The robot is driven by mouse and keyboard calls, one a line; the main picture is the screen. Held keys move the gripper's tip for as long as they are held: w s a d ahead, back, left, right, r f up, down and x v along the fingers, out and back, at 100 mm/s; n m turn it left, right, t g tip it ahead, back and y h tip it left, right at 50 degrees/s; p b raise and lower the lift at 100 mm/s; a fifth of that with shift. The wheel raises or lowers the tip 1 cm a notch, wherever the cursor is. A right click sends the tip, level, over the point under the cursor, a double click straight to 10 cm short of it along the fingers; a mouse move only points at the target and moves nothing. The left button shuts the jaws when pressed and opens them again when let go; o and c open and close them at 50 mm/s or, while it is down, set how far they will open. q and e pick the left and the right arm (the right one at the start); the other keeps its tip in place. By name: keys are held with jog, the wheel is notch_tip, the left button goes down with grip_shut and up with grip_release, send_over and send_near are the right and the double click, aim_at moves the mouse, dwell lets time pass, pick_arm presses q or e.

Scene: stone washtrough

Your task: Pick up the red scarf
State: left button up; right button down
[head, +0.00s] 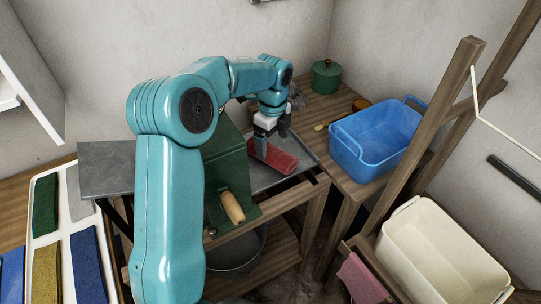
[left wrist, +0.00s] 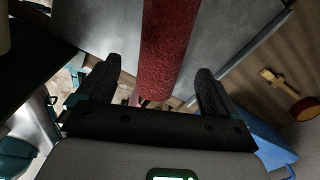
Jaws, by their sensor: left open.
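The red scarf (head: 274,157) lies as a long folded strip on a grey metal tray (head: 285,183). In the left wrist view the scarf (left wrist: 168,45) runs from the top edge down to between the fingers. My left gripper (head: 268,140) is at the scarf's left end in the head view, close above it, and hides part of it. In the left wrist view my left gripper (left wrist: 153,85) is open, with one finger on each side of the scarf. My right gripper is not in view.
A green machine with a wooden handle (head: 232,207) stands left of the scarf. A blue tub (head: 352,147) and a green lidded pot (head: 326,77) are to the right. A cream tub (head: 440,262) stands lower right, by a wooden frame (head: 437,115). Folded cloths (head: 87,265) lie far left.

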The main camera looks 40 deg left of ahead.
aim_at(270, 150)
pick_arm(q)
jog(key=f, duration=0.5)
jog(key=shift+a+f, duration=0.35)
jog(key=shift+s+r, duration=0.1)
